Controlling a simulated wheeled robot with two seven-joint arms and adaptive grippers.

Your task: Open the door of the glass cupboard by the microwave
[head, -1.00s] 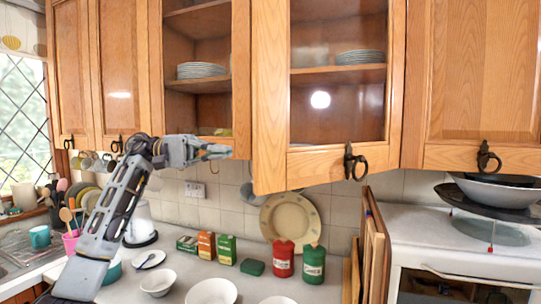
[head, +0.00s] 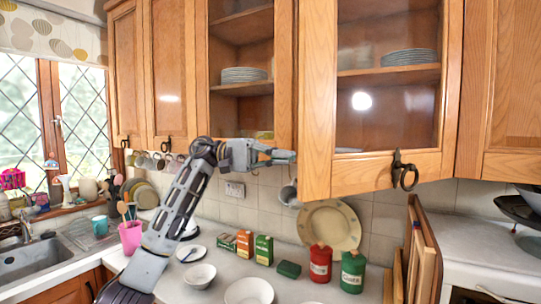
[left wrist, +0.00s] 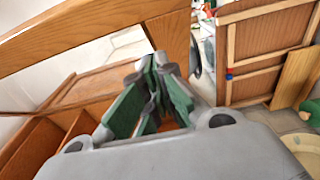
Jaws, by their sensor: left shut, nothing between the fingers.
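The glass cupboard has a glazed wooden door (head: 318,120) with a dark ring handle (head: 404,172) on its bottom rail. The door's left lower corner juts out towards me, so it looks ajar. Left of it, a shelved section (head: 240,110) holds stacked plates. My left gripper (head: 285,157) is shut and empty, at the lower left of the jutting door. Its fingers (left wrist: 150,95) show close to a wooden edge in the left wrist view; I cannot tell whether they touch it. My right gripper is not in view. I cannot make out a microwave.
Closed wooden cupboard doors (head: 175,70) are on the left. The counter (head: 205,265) below holds bowls, cartons, a red canister (head: 320,263) and a green canister (head: 353,272). Wooden boards (head: 425,250) stand at the right beside a white appliance (head: 490,258).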

